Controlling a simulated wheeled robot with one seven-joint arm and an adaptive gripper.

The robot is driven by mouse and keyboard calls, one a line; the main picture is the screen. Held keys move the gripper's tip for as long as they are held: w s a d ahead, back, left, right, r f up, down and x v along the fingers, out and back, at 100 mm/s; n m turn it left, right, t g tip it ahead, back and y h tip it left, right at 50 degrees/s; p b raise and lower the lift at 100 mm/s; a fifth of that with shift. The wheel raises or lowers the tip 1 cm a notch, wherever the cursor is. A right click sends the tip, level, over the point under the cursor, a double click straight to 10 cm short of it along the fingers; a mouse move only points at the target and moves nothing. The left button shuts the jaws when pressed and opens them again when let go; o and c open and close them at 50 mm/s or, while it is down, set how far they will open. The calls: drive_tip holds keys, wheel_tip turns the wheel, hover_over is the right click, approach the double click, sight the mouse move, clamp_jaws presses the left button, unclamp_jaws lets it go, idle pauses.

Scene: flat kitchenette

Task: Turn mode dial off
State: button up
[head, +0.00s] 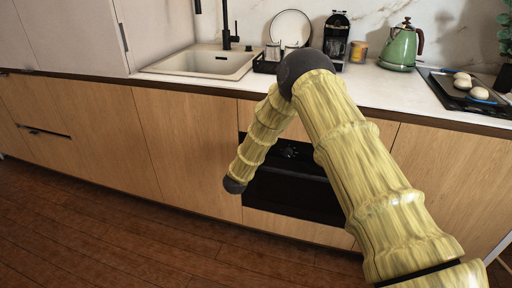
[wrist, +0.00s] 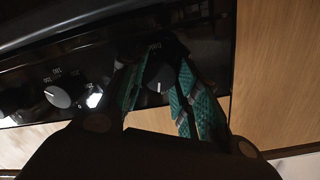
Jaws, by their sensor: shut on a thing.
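In the wrist view a dark round dial (wrist: 158,78) sits on the oven's glossy black control panel. Its short white mark points down in the picture. I take it for the mode dial; the lettering above it is too small to read surely. My gripper (wrist: 162,68) has its teal ribbed fingers on either side of this dial and is shut on it. A second dial (wrist: 58,96), with number markings around it, is to the left, clear of the fingers. In the head view the black oven (head: 295,190) is partly covered by my arm, and my gripper is hidden.
Wooden cabinet fronts (head: 90,130) flank the oven. The counter (head: 340,88) above holds a sink (head: 205,62), a coffee machine (head: 336,38), a green kettle (head: 400,45) and a tray (head: 440,84) with buns. The floor (head: 130,225) in front is clear.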

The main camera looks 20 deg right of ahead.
drive_tip(key=shift+n+p, duration=0.6)
drive_tip(key=shift+n, duration=0.8)
drive_tip(key=shift+f, duration=0.1)
drive_tip(key=o, duration=1)
drive_tip(key=shift+d, duration=0.1)
drive_tip(key=v, duration=1.2)
drive_tip(key=shift+a, duration=0.2)
